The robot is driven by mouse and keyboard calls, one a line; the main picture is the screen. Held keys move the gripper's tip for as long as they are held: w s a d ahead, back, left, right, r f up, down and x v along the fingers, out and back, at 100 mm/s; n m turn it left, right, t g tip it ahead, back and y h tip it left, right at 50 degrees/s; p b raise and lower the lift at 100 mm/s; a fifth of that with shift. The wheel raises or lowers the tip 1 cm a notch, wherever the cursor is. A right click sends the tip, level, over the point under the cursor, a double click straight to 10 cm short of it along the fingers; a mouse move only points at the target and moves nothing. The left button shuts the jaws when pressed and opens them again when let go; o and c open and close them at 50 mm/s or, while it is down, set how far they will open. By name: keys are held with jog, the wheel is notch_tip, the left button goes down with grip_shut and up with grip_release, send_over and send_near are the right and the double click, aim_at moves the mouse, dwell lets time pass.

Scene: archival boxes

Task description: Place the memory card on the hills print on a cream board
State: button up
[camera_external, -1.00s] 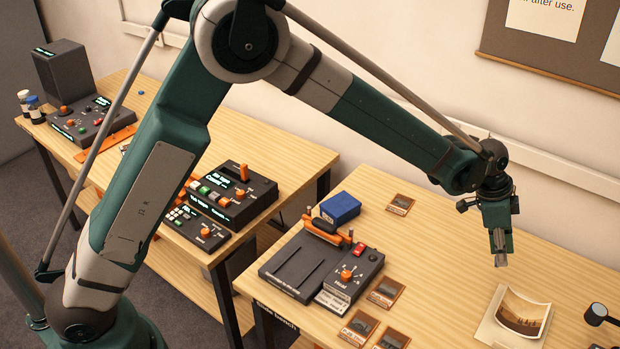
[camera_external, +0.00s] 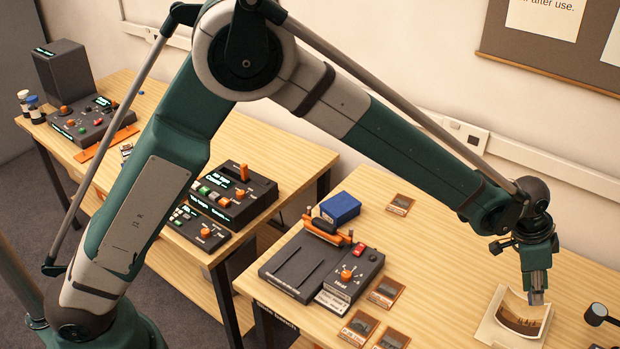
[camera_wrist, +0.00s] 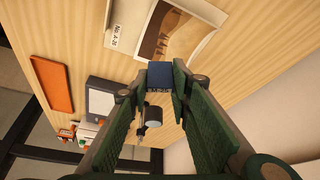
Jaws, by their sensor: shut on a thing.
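The memory card (camera_wrist: 160,73) is a small dark blue square between my gripper's fingertips in the wrist view. My gripper (camera_external: 537,297) is shut on it and points down, just over the hills print in the external view. The hills print (camera_external: 517,318) is a curled sepia picture with a pale border; it also shows in the wrist view (camera_wrist: 168,40). It lies on the cream board (camera_external: 489,329), which has a label (camera_wrist: 116,36) at one edge. The card seems to be above the print; whether it touches cannot be told.
A small black lamp-like object (camera_external: 597,314) stands right of the board. A dark device with orange knobs (camera_external: 310,268), a blue box (camera_external: 340,207) and several small orange-edged cards (camera_external: 386,292) lie to the left. The table between is clear.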

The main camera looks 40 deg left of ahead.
jog(key=shift+f, duration=0.1)
jog(key=shift+f+b, duration=0.35)
jog(key=shift+f, duration=2.7)
jog(key=shift+f, duration=1.85)
jog(key=shift+f+b, duration=0.2)
jog(key=shift+b, duration=0.15)
jog(key=o, duration=0.8)
jog(key=shift+r, duration=0.15)
jog(key=shift+p+v, duration=0.75)
jog(key=shift+v, duration=5.3)
jog(key=shift+w, duration=0.1)
